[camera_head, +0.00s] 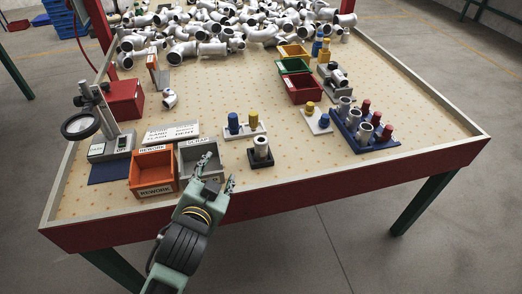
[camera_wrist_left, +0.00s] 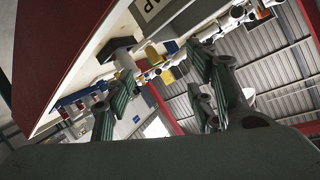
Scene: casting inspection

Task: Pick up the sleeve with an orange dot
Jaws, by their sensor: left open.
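Grey metal sleeves (camera_head: 344,106) stand in a blue rack (camera_head: 384,145) with red-topped plugs at the right of the table. Another grey sleeve (camera_head: 261,146) stands on a black block (camera_head: 260,162) near the front edge. I cannot make out an orange dot on any sleeve. My left gripper (camera_head: 218,173) is open and empty at the front edge, in front of the grey scrap bin (camera_head: 184,166) and left of the black block. The left wrist view shows its spread fingers (camera_wrist_left: 158,103) with nothing between them. My right gripper is not in view.
An orange rework bin (camera_head: 153,190) stands beside the scrap bin. A magnifier stand (camera_head: 108,145) is at the left. White plates hold blue and yellow plugs (camera_head: 233,123). Red (camera_head: 301,92), green and yellow bins stand behind, and piled castings (camera_head: 210,30) fill the back.

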